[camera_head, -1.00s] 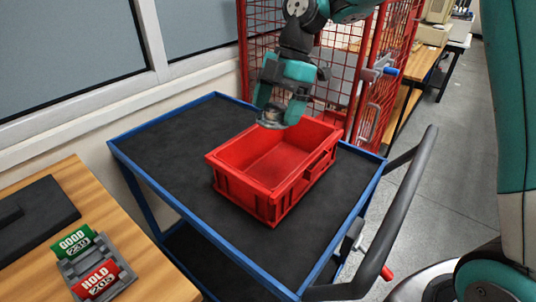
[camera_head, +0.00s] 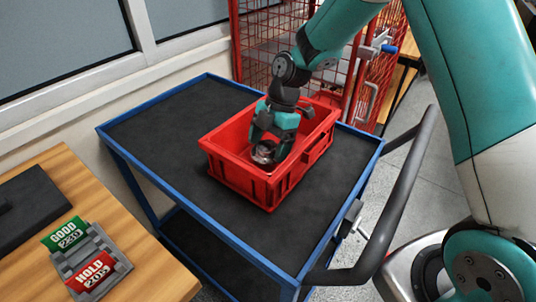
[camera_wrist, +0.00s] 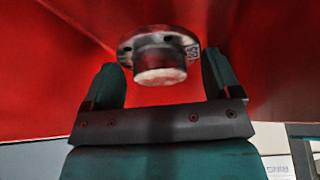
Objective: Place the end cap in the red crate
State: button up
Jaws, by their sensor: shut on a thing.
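The end cap (camera_head: 264,152) is a round metal flanged part with a central boss. It also shows in the wrist view (camera_wrist: 160,60), between the two teal fingers. My gripper (camera_head: 272,144) is shut on it and holds it inside the red crate (camera_head: 235,172), below the rim. The crate sits on the black top of a blue-edged cart. In the wrist view, red crate surfaces fill the space around the end cap. I cannot tell whether the end cap touches the crate floor.
The cart top (camera_head: 165,125) is bare around the crate. A dark push handle (camera_head: 385,215) curves along its right side. A red mesh cage (camera_head: 262,45) stands behind. A wooden table (camera_head: 140,275) at lower left holds a grey stand with GOOD and HOLD signs (camera_head: 85,262).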

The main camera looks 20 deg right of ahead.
aim_at(268, 155)
jog(key=shift+f, duration=1.9)
jog(key=shift+f, duration=0.2)
jog(key=o, duration=0.9)
jog(key=shift+c, duration=0.2)
jog(key=shift+r, duration=0.2)
jog(key=v, duration=1.1)
jog(key=s+a+r+m+t, duration=0.1)
jog(key=s+a+r+m, duration=0.4)
jog(key=s+r+m, duration=0.5)
jog(key=s+a+m, duration=0.1)
jog(key=s+m, duration=0.5)
jog(key=s, duration=1)
jog(key=shift+t+b, duration=0.35)
jog(key=shift+t, duration=0.05)
